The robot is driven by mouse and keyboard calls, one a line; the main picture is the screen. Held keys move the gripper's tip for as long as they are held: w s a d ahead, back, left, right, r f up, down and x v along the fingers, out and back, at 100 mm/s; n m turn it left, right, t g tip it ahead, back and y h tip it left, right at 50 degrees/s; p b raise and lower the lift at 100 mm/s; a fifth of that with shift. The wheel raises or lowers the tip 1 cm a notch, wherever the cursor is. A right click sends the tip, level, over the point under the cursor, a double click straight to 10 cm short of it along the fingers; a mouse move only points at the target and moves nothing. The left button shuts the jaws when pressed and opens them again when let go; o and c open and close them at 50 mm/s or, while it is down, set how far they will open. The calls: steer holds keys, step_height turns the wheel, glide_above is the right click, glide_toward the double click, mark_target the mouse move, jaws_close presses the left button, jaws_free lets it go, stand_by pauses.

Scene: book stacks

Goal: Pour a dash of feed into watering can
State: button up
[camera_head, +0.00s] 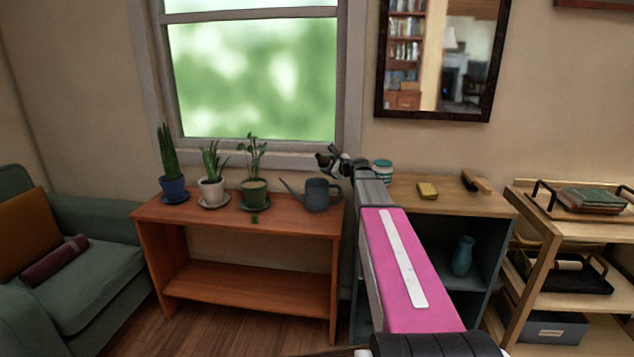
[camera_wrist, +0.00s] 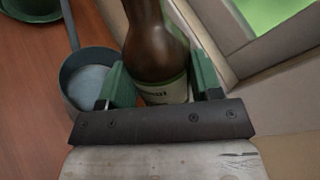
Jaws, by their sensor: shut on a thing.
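A grey watering can (camera_head: 317,195) stands on the right part of the orange-brown table, its spout pointing left. In the wrist view its open top (camera_wrist: 88,78) shows left of my gripper, with a pale inside. My gripper (camera_wrist: 162,88) has green fingers and is shut on a brown bottle (camera_wrist: 156,42) with a pale label, taken to be the feed. In the head view my gripper (camera_head: 333,158) is above the can, and the bottle looks small and dark there. The bottle's exact tilt and any liquid are too unclear to tell.
Several potted plants (camera_head: 254,190) stand left of the can on the table (camera_head: 238,222). A jar (camera_head: 382,171), a yellow block (camera_head: 427,191) and a brush-like thing (camera_head: 477,182) are on the cabinet at right. The window wall is close behind my gripper.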

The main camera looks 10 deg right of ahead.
steer(key=shift+w+d+f+n+h+p, duration=0.15)
steer(key=shift+f+n+h+p, duration=0.15)
steer(key=shift+n, duration=0.45)
steer(key=shift+s+d+f+n+h+p, duration=0.1)
steer(key=shift+f+n+h+p, duration=0.2)
steer(key=shift+n, duration=0.4)
steer(key=shift+w+d+f+n+h+p, duration=0.15)
steer(key=shift+f+n+h+p, duration=0.15)
steer(key=shift+n, duration=0.45)
stand_by(5.8)
